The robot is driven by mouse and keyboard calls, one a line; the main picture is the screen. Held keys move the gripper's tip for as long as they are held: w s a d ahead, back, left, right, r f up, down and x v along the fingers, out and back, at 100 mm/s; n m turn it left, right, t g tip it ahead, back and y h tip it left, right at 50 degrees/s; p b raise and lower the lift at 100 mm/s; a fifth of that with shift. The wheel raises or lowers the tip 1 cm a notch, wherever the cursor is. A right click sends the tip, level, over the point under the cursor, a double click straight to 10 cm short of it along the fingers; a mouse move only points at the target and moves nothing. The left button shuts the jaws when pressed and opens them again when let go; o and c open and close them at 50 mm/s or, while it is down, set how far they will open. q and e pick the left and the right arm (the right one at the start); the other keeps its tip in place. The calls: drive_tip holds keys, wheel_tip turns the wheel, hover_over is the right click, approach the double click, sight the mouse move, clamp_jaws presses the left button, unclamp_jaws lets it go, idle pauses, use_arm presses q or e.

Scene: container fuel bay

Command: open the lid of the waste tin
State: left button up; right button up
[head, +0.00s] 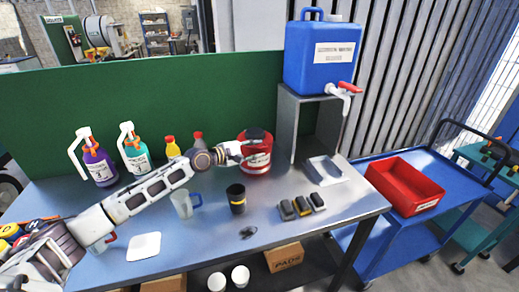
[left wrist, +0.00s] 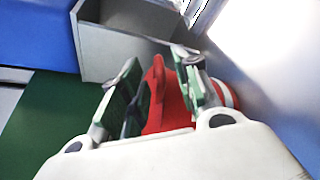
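The waste tin (head: 258,164) is a red round tin with a pale label, standing on the bench near the back. A dark piece shows at its top; I cannot tell clearly how its lid sits. My left gripper (head: 246,151) reaches in from the left and is at the tin's upper left side, covering part of it. In the left wrist view, the fingers of my left gripper (left wrist: 160,68) stand apart, with an upright red part (left wrist: 155,92) of the tin between them. Whether they touch it is unclear. My right gripper is not in view.
A grey stand (head: 302,120) with a blue water container (head: 322,58) is right of the tin. A black cup (head: 236,198), a clear mug (head: 185,204) and several dark blocks are in front. Several bottles stand behind my arm. A red bin (head: 405,186) sits on a blue cart.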

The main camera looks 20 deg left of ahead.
use_arm(q)
drive_tip(key=shift+x, duration=1.15)
drive_tip(key=shift+d, duration=0.1)
drive_tip(key=c, duration=0.3)
drive_tip(key=shift+f, duration=0.1)
clamp_jaws()
drive_tip(key=shift+f, duration=0.15)
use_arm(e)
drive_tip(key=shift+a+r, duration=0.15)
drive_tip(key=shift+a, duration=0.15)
